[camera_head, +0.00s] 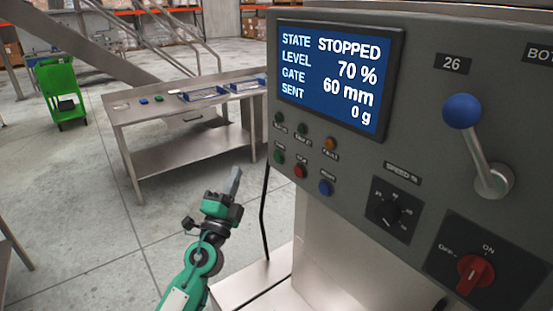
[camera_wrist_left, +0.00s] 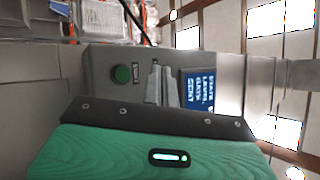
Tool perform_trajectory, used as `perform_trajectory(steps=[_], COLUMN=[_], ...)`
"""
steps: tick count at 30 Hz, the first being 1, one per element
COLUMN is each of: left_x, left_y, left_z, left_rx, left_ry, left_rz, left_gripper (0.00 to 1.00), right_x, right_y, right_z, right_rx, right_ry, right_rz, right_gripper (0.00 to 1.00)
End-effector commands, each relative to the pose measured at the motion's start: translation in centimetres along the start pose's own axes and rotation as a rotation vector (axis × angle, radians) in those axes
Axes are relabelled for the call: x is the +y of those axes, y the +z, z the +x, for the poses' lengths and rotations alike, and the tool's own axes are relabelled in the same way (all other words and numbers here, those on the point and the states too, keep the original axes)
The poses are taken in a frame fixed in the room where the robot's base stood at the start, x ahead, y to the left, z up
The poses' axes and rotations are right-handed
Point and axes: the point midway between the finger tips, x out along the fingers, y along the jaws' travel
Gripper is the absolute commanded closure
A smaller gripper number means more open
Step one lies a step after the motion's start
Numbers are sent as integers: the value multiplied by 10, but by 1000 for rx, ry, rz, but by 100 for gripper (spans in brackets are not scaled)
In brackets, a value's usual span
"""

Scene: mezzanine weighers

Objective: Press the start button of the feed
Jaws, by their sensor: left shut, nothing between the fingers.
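The grey control panel (camera_head: 420,120) stands at the right in the head view. Its screen (camera_head: 335,75) reads STATE STOPPED, LEVEL 70 %, GATE 60 mm, SENT 0 g. Below the screen, the lower row has a green button (camera_head: 278,157), a red button (camera_head: 299,171) and a blue button (camera_head: 326,187); their labels are too small to read surely. My left gripper (camera_head: 236,178) is shut and empty, left of the panel and apart from the buttons. In the left wrist view a green button (camera_wrist_left: 122,73) shows left of the shut fingers (camera_wrist_left: 161,85). My right gripper is not in view.
Above the buttons are two green lamps (camera_head: 302,130) and an orange one (camera_head: 330,143). A speed knob (camera_head: 390,211), a red rotary switch (camera_head: 475,273) and a blue-balled lever (camera_head: 462,110) are farther right. A steel table (camera_head: 185,110) stands behind; floor between is clear.

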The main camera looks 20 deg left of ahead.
Motion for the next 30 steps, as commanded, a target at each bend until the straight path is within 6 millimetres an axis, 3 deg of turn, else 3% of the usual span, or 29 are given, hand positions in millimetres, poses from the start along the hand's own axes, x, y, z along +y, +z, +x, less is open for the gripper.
perform_trajectory(steps=[11,30], left_x=[5,44], left_y=[-4,-42], left_z=[6,58], left_rx=[-1,0], left_ry=[1,1], left_rz=[-1,-2], left_gripper=[100,100], right_x=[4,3], right_y=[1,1], right_z=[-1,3], right_rx=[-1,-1], right_ry=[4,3], right_rz=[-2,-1], right_gripper=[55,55])
